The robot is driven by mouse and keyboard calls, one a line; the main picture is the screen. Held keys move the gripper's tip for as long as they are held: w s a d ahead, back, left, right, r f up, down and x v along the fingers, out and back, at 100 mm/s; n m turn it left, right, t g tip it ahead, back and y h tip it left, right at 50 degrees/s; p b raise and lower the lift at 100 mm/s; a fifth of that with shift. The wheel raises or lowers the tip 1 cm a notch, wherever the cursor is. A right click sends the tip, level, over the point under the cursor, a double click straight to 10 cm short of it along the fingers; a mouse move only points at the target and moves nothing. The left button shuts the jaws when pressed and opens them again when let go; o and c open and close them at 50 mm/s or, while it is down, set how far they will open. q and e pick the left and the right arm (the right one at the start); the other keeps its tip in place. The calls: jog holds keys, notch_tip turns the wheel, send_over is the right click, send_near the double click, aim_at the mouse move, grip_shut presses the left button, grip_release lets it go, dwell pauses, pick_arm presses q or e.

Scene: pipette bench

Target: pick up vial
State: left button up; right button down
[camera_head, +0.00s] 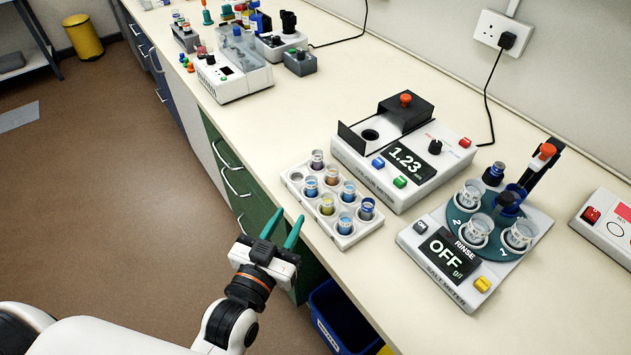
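A white rack (354,234) near the bench's front edge holds several small vials. One vial (317,160) with a dark top stands at its back corner, and a blue vial (311,187) and a yellow one (327,205) stand along its left side. Another blue vial (345,224) is at the front, and a dark-topped vial (367,208) is at the right corner. My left gripper (283,230) has two green fingers, apart and empty, off the bench's front edge, left of the rack and not touching it. My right gripper is not in view.
A white meter reading 1.23 (400,190) stands behind the rack. A salt meter (450,282) with a round teal holder of beakers is to the right. A blue bin (342,318) sits below the bench edge.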

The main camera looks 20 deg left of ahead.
aim_at(309, 185)
pick_arm(q)
jog(key=w, duration=0.3)
jog(key=w+p, duration=0.1)
jog(key=w, duration=0.1)
jog(key=shift+d+r, duration=0.3)
jog(key=shift+d, duration=0.1)
jog(key=shift+w+f, duration=0.1)
jog(key=shift+w, duration=0.3)
jog(key=shift+w+p, duration=0.3)
jog(key=shift+w, duration=0.3)
jog(key=w, duration=0.2)
jog(key=w+p, duration=0.1)
jog(key=shift+w+d+f, duration=0.15)
jog(key=shift+w+d, duration=0.1)
jog(key=shift+w+f, duration=0.15)
jog(key=shift+w, duration=0.3)
grip_shut()
